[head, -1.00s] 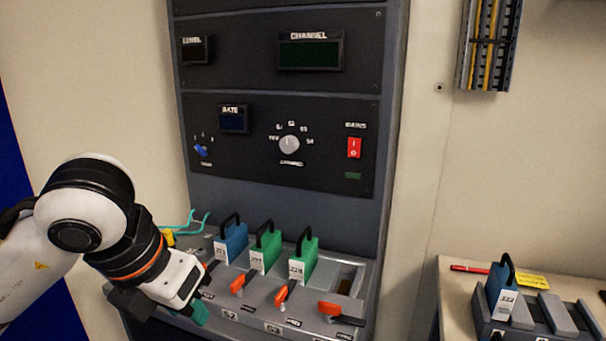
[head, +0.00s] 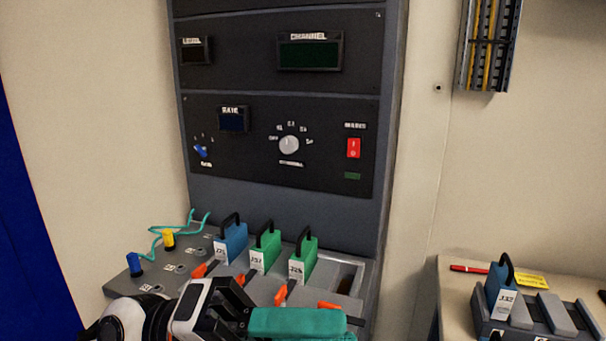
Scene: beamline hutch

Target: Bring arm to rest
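My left arm comes in at the bottom of the head view. Its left gripper (head: 245,312) is low in front of the sloped connector panel and partly cut off by the lower edge. A teal piece (head: 300,322) extends right from its dark end. I cannot tell whether this is part of the fingers or something held, nor whether the fingers are open. My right gripper is out of view.
The grey panel holds a blue module (head: 231,243), two green modules (head: 266,250) (head: 304,260) and orange levers (head: 280,296). Blue (head: 134,265) and yellow (head: 168,239) plugs stand left. A side bench at right carries a blue module (head: 500,285) in a rack.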

